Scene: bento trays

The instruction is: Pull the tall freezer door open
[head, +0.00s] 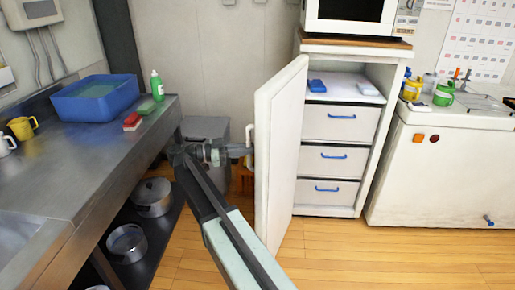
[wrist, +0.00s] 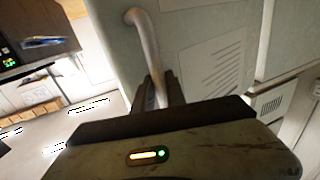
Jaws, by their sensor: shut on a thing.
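The tall freezer (head: 344,212) stands at the back right with its white door (head: 282,150) swung well open, standing out to the left of the body. The opening shows an upper shelf and three drawers. The door handle (head: 249,133) is a pale bar on the door's outer face, and it also shows in the wrist view (wrist: 146,38) as a curved bar. My gripper (head: 240,151) is shut on this handle. In the wrist view its dark fingers (wrist: 160,92) stand on either side of the bar; their tips are partly hidden.
A steel counter (head: 85,170) with a blue basin (head: 97,97) and a green bottle (head: 157,85) runs along the left; pots stand beneath. A grey bin (head: 205,128) is behind my arm. A microwave (head: 352,17) tops the freezer. Wooden floor (head: 360,262) is clear in front.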

